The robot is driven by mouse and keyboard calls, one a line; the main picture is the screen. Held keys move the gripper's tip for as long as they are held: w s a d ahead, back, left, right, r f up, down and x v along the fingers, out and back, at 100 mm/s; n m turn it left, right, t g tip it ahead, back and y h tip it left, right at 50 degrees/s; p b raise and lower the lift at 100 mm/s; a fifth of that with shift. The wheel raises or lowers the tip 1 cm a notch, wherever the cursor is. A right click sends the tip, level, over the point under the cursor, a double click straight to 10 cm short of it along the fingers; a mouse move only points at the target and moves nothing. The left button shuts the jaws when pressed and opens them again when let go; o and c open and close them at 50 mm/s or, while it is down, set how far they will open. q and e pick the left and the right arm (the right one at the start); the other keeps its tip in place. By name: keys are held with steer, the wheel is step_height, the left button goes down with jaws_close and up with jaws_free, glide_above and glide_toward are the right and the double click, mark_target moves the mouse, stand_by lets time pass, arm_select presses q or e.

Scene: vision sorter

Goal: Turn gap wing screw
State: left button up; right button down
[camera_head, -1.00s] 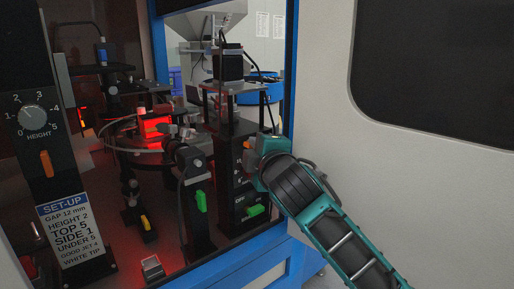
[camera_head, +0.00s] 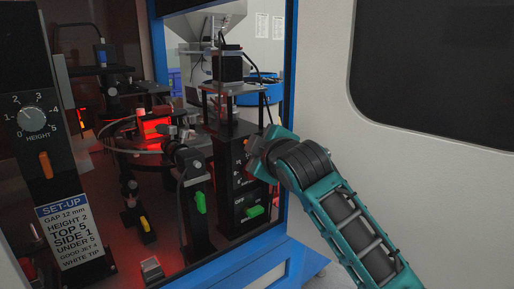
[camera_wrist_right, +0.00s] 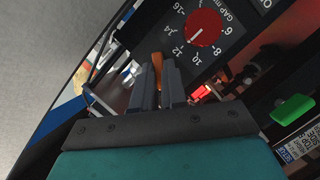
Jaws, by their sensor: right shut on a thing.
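The gap panel shows in the right wrist view, with a red dial knob (camera_wrist_right: 204,27) on a black plate marked "GAP mm". The knob's white line points down-left, roughly toward the 10. An orange wing screw (camera_wrist_right: 157,66) stands just below the dial. My right gripper (camera_wrist_right: 159,75) has its two dark fingers closed on either side of it. In the head view my right gripper (camera_head: 257,152) is at the right side of the black gap post (camera_head: 231,180), and hides most of the panel there. My left gripper is not in view.
A height post with a dial (camera_head: 32,118), an orange wing screw (camera_head: 45,164) and a set-up label (camera_head: 66,232) stands at left. Green levers (camera_head: 200,202) (camera_head: 254,211) are low on nearby posts. The blue door frame (camera_head: 289,100) is close beside my right arm.

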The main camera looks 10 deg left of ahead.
steer(key=c, duration=1.2)
jaws_free()
steer(key=v, duration=1.3)
steer(key=shift+b, duration=0.35)
